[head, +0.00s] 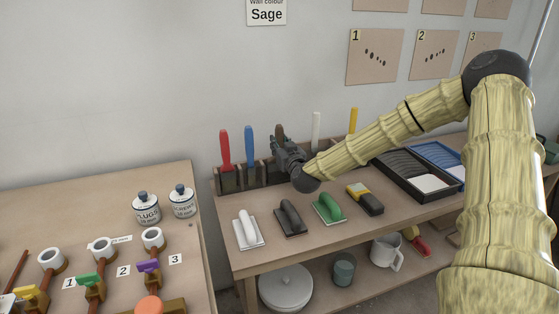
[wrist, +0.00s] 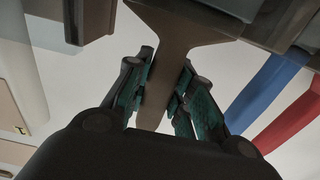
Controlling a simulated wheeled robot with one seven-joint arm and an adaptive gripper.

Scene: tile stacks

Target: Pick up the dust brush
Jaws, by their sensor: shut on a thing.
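The dust brush looks to be the brown-handled tool (head: 280,131) at the rack on the back of the workbench. Its handle top shows just above my gripper (head: 284,149) in the head view. In the wrist view the brown handle (wrist: 170,60) runs between both fingers of my gripper (wrist: 165,82) and flares out wide at the top of the picture. The fingers are shut on the handle from both sides. The brush's far end is out of sight, and I cannot tell whether it is clear of its slot.
Red (head: 225,148), blue (head: 249,145), white (head: 316,130) and yellow (head: 353,120) handles stand upright in the rack. In front lie white (head: 246,232), black (head: 290,218) and green (head: 328,207) trowels, a sponge block (head: 366,198) and paint trays (head: 405,178).

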